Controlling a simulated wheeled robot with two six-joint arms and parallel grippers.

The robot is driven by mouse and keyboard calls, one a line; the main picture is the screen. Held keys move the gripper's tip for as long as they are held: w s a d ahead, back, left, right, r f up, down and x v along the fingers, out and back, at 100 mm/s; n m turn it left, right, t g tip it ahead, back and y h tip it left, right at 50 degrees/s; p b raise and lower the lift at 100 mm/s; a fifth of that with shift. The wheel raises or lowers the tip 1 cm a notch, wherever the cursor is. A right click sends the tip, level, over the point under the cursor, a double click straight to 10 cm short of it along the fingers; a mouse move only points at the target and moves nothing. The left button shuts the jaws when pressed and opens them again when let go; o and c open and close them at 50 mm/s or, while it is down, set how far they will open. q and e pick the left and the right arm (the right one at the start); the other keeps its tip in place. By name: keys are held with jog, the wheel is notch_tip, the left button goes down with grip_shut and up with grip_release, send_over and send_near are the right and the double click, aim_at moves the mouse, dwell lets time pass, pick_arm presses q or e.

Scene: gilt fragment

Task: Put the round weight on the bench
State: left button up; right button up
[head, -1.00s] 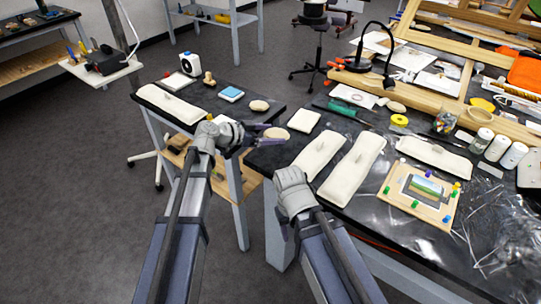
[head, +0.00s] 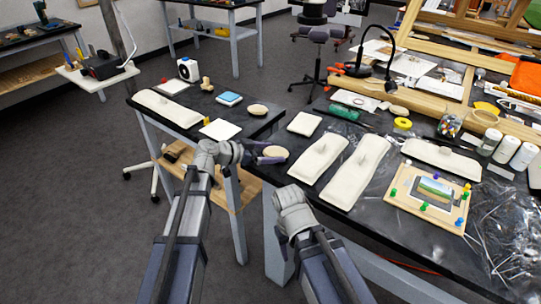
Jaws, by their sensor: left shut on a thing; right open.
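A round, flat, beige weight (head: 275,152) is at the tips of my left gripper (head: 268,158), which is shut on it. The gripper holds it at the near left corner of the dark-topped bench (head: 385,200); whether it touches the bench I cannot tell. A second, similar round beige piece (head: 258,109) lies on the small side table (head: 262,124) at left. My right gripper (head: 283,243) is low by the bench's front edge, empty and open; its fingers are partly hidden by its own wrist.
On the bench are long pale padded weights (head: 355,175), a white square block (head: 304,123) and a framed picture with coloured pins (head: 430,194). The side table holds another long pad (head: 167,108), a white square (head: 220,129) and a blue block (head: 230,98).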

pick_arm(q)
jog(key=shift+f, duration=0.15)
jog(key=o, duration=1.4)
jog(key=shift+o, duration=0.2)
jog(key=shift+s+a+r, duration=0.1)
jog(key=shift+a+r, duration=0.05)
jog(key=shift+r, duration=0.2)
jog(key=p+v, duration=0.4)
jog(key=v, duration=0.7)
jog(key=shift+s+a+p, duration=0.15)
jog(key=shift+a+p, duration=0.1)
jog(key=shift+p, duration=0.05)
